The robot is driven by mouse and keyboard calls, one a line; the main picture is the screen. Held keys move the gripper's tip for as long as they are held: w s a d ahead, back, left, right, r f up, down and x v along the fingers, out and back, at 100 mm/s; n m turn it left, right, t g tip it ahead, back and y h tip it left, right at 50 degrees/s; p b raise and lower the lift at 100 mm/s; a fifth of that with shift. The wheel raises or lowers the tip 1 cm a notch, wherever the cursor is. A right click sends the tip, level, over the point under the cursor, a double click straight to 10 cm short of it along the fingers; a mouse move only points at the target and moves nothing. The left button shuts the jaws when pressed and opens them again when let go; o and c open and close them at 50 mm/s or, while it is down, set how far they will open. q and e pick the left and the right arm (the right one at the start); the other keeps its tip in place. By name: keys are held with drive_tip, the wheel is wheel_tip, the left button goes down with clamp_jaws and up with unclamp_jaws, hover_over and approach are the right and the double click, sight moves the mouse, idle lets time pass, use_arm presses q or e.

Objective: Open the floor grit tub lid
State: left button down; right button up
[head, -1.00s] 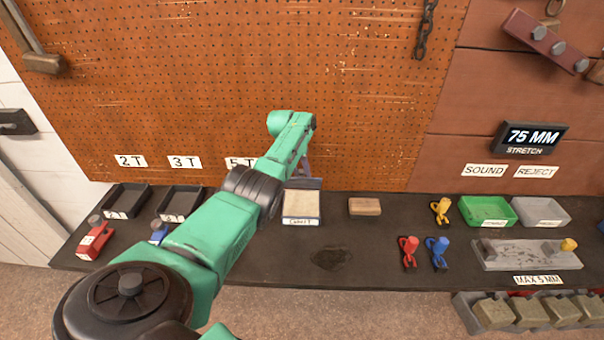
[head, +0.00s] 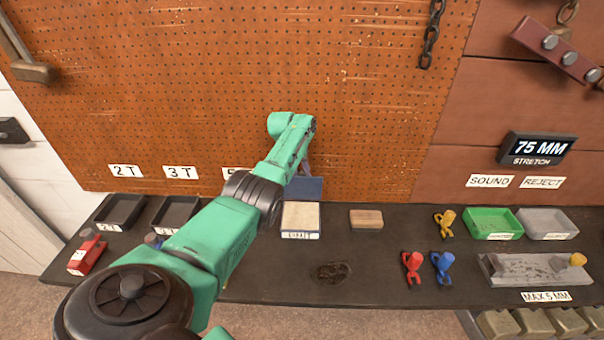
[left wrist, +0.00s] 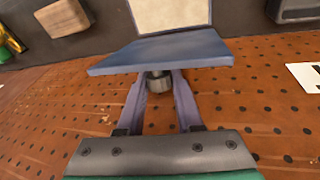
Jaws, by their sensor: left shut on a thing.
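The tub (head: 301,216) sits on the dark bench with its pale top face showing and a small, hard-to-read label on its front. A blue panel that looks like its lid (head: 305,188) stands raised at the tub's back edge, against the pegboard side. The lid (left wrist: 160,52) also shows in the left wrist view, with the tub's pale face (left wrist: 170,14) beyond it. My left gripper (left wrist: 158,78) is shut on a small grey knob on the lid. In the head view my green left arm partly covers this area. My right gripper is not in view.
A wooden block (head: 366,219) lies right of the tub, and a dark patch (head: 331,271) is in front. The pegboard (head: 370,110) rises close behind.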

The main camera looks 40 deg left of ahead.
use_arm(q)
drive_tip(key=c, duration=0.6)
unclamp_jaws()
drive_tip(key=shift+w+a+f, duration=0.1)
drive_tip(key=shift+r+p, duration=0.3)
drive_tip(key=shift+r, duration=0.1)
drive_tip(key=p+v, duration=0.1)
drive_tip(key=v, duration=0.1)
drive_tip(key=shift+r, duration=0.25)
drive_tip(key=b+v, duration=0.1)
drive_tip(key=v, duration=1)
drive_tip(key=shift+s+r+b, duration=0.1)
drive_tip(key=shift+s+b, duration=0.15)
drive_tip(key=shift+b, duration=0.05)
